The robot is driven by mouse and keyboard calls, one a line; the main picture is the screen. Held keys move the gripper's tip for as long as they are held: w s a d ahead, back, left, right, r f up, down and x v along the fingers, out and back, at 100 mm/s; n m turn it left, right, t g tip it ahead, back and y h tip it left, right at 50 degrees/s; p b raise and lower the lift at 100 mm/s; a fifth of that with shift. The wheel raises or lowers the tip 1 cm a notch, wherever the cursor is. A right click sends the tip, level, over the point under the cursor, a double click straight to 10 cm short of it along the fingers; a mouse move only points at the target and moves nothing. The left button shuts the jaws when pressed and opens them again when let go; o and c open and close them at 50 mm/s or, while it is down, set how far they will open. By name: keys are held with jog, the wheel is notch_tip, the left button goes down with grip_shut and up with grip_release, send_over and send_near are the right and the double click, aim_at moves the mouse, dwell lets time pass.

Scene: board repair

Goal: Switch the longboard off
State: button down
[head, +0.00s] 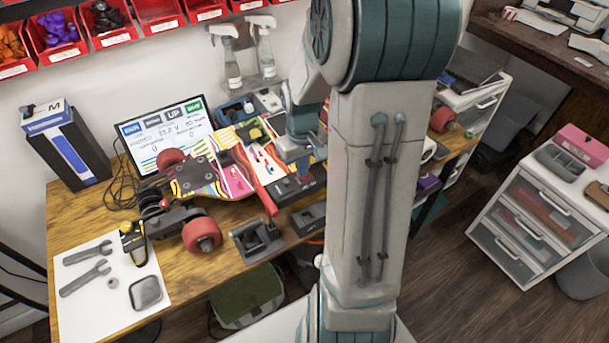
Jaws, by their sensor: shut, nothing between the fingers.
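The longboard (197,176) lies across the workbench with its underside up, colourful deck and red wheels showing. One truck with two red wheels is at its left end. An open bay (262,163) with small coloured parts and wires shows in the middle of the deck. My gripper (296,158) points down over the board, just right of this bay. It is shut and empty; its fingertips are small and hard to make out, and I cannot tell whether they touch anything. My arm hides the board's right part; a red wheel (444,118) shows beyond it. I cannot make out a power switch.
A screen (170,133) stands behind the board. A white mat (112,310) with wrenches and a yellow-black tool (133,243) lies at front left. Black stands (257,240) sit at the bench's front edge. Spray bottles (230,60) and red bins are behind. Drawers stand at right.

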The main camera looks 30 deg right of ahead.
jog(key=shift+f, duration=0.3)
notch_tip(320, 180, up, 7)
jog(key=p, duration=0.5)
dwell(0.4)
dwell(0.4)
jog(key=s+a+r+t, duration=0.3)
jog(key=s+a+r, duration=0.9)
jog(key=shift+s, duration=0.4)
dwell(0.4)
